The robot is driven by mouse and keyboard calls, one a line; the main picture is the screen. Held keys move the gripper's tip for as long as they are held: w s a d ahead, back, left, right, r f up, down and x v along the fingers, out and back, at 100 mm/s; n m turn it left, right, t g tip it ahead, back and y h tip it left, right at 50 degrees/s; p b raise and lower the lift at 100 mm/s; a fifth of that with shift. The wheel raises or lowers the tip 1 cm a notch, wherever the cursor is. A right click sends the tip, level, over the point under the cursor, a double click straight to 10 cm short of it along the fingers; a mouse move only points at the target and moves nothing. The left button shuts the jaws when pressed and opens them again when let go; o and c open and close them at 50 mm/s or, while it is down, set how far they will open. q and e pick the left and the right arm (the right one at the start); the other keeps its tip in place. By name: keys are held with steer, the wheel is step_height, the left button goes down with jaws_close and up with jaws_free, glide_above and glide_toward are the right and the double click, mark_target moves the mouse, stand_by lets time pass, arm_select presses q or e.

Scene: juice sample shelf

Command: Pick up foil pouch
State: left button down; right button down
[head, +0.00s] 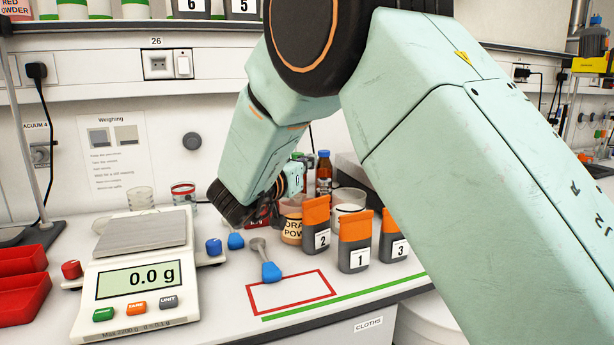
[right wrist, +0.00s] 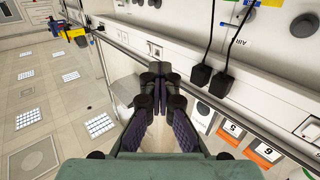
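I cannot clearly pick out a foil pouch. Three dark, orange-topped packs stand upright at the back right of the bench: number 2 (head: 316,226), number 1 (head: 355,243) and number 3 (head: 393,238). I cannot tell whether any of them is foil. My right arm reaches across the head view, and its gripper (head: 264,209) is mostly hidden behind the wrist, left of the packs. In the right wrist view my right gripper (right wrist: 160,72) has its dark, purple-padded fingertips together, with nothing visible held. My left gripper is in neither view.
A balance (head: 138,280) reading 0.0 g stands at left, beside red trays (head: 22,285). A blue-handled scoop (head: 269,268) lies near an empty red outline (head: 290,291). An orange-powder jar (head: 291,229) and a brown bottle (head: 324,173) stand behind. A shelf is overhead.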

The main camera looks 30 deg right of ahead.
steer(key=shift+w+d+f, duration=0.1)
steer(key=shift+w+d, duration=0.15)
steer(key=shift+w, duration=0.15)
steer(key=c, duration=1.8)
jaws_free()
steer(key=shift+s+a+r, duration=0.2)
steer(key=shift+s+r, duration=0.1)
steer(key=o, duration=0.6)
steer(key=shift+w+d+f, duration=0.15)
steer(key=shift+w+f, duration=0.05)
steer(key=shift+w, duration=0.05)
steer(key=o, duration=0.4)
steer(key=shift+s+r, duration=0.15)
steer(key=shift+s, duration=0.05)
steer(key=o, duration=0.4)
steer(key=shift+w, duration=0.15)
